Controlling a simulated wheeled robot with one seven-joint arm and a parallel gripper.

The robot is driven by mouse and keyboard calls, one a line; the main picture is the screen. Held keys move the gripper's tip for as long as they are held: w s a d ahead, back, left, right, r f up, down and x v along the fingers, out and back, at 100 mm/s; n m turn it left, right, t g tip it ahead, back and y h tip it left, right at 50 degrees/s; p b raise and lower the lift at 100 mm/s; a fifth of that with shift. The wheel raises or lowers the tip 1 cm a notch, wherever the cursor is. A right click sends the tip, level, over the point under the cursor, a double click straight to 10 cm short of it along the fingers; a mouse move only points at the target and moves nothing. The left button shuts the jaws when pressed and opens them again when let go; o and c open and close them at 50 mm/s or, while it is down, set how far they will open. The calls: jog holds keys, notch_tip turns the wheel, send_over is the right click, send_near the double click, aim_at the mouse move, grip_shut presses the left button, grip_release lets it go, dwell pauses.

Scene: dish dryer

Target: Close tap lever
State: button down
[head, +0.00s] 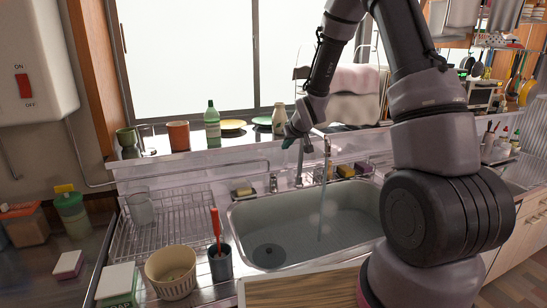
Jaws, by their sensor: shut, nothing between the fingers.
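The metal tap (327,160) stands at the back edge of the sink. A thin stream of water (322,215) falls from it into the grey sink basin (250,215). My gripper (288,143) is shut and empty, pointing down and left beside the tap, above the sink's back edge. The tap lever is small and close to my gripper and wrist; I cannot tell its exact position or whether my gripper touches it.
A window sill behind holds a green bottle (212,125), an orange cup (178,135) and plates. A wire dish rack (180,220) stands left of the sink, with a beige basket (171,270) and a dark cup (220,263) in front. A wooden board (300,288) lies at the front.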

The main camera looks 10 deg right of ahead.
send_over(277, 173)
jog(key=s, duration=0.1)
jog(key=f, duration=0.6)
jog(key=shift+d+f, duration=0.1)
jog(key=shift+d, duration=0.3)
jog(key=f, duration=0.1)
jog(key=s+f, duration=0.1)
jog(key=f, duration=0.1)
jog(key=shift+d, duration=0.15)
jog(key=shift+s+f, duration=0.25)
jog(key=shift+f, duration=0.2)
jog(key=shift+s+d+f, duration=0.1)
